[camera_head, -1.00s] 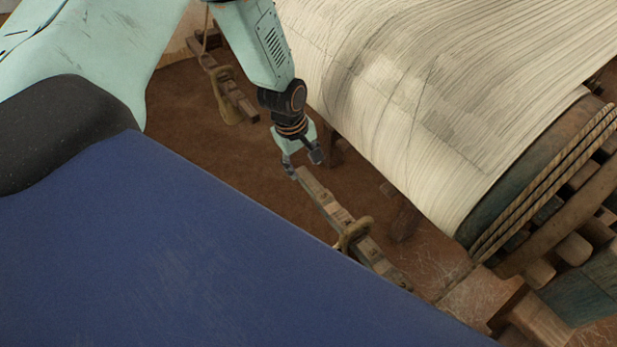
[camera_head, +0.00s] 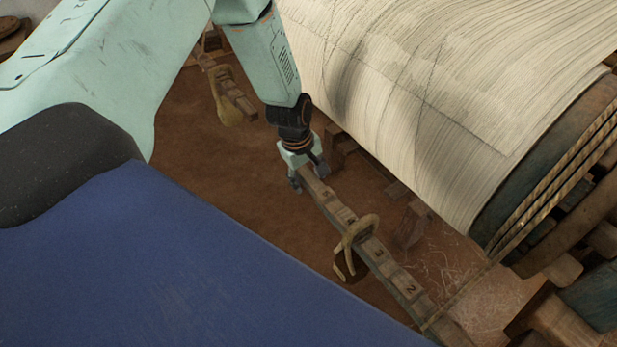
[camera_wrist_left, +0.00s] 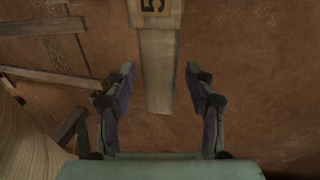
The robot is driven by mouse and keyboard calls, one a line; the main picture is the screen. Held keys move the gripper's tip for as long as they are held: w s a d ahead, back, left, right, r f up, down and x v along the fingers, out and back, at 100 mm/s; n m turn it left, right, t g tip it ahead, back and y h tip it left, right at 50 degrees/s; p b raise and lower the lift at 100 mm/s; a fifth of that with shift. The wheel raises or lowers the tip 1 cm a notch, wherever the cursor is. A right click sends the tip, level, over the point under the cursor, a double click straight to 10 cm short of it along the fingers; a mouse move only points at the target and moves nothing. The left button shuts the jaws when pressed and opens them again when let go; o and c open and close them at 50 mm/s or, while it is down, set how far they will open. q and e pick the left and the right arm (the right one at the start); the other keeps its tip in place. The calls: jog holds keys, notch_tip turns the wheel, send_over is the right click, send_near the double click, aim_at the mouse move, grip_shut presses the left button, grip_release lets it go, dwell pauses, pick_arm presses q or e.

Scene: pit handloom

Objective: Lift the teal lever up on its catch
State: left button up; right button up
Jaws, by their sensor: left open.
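A long lever bar (camera_head: 335,212) with numbered marks runs from mid-picture toward the lower right in the head view. It looks worn grey-brown; I cannot make out clear teal on it. A tan loop (camera_head: 358,232) sits around the bar partway along; it may be the catch. My left gripper (camera_head: 309,178) is open at the bar's upper-left end. In the left wrist view, the bar's plain end (camera_wrist_left: 159,75) lies between the two open fingers (camera_wrist_left: 160,85), with a gap on each side. A "5" plate shows farther up the bar. My right gripper is not in view.
A big roll of pale warp threads (camera_head: 420,90) fills the upper right, with ropes (camera_head: 560,180) around its end. A similar bar with a loop (camera_head: 228,105) stands at the back left. A blue surface (camera_head: 170,270) covers the lower left. Brown floor (camera_head: 240,180) lies between.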

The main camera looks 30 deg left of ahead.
pick_arm(q)
jog(key=shift+s+r, duration=0.1)
jog(key=shift+c, duration=0.4)
jog(key=c, duration=0.4)
grip_shut()
